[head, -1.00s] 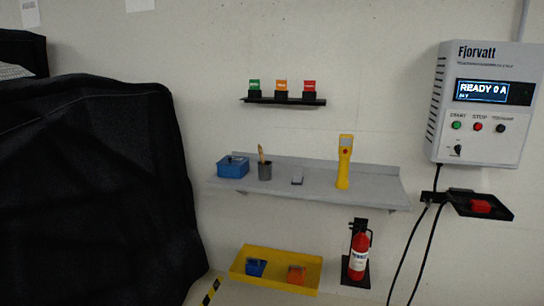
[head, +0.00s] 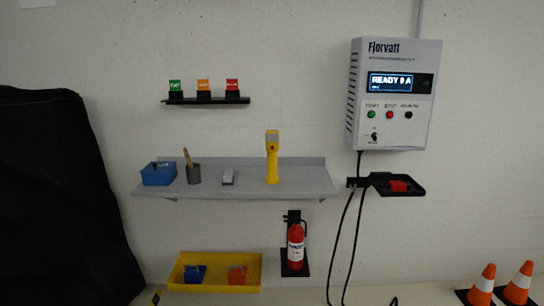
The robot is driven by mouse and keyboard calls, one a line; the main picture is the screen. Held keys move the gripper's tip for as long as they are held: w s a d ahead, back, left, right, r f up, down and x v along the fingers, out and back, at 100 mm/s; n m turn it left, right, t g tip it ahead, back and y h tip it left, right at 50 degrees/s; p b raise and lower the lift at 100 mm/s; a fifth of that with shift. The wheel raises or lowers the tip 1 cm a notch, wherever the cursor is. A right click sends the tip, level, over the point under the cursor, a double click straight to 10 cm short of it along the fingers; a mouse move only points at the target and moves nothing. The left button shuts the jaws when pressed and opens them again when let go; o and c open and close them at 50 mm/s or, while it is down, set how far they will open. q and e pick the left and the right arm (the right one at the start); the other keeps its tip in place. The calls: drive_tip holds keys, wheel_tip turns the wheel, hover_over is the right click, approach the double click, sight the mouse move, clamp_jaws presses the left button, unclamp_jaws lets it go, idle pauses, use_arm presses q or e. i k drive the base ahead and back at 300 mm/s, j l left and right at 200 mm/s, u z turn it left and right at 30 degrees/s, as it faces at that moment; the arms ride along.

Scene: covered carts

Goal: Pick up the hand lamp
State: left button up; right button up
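The hand lamp looks to be the yellow upright tool (head: 272,160) with a grey face near its top. It stands on the right part of the grey wall shelf (head: 240,184), apart from the other things there. Nothing touches it apart from the shelf. Neither of my grippers shows in the head view.
A blue box (head: 158,174), a grey cup with a brush (head: 194,175) and a small grey block (head: 228,177) share the shelf. A Fjorvatt charger (head: 394,95) hangs right, above a black tray (head: 410,190) and cables. A fire extinguisher (head: 296,246), yellow tray (head: 214,286) and cones (head: 482,285) are lower.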

sight(271, 137)
drive_tip(key=i, duration=1.05)
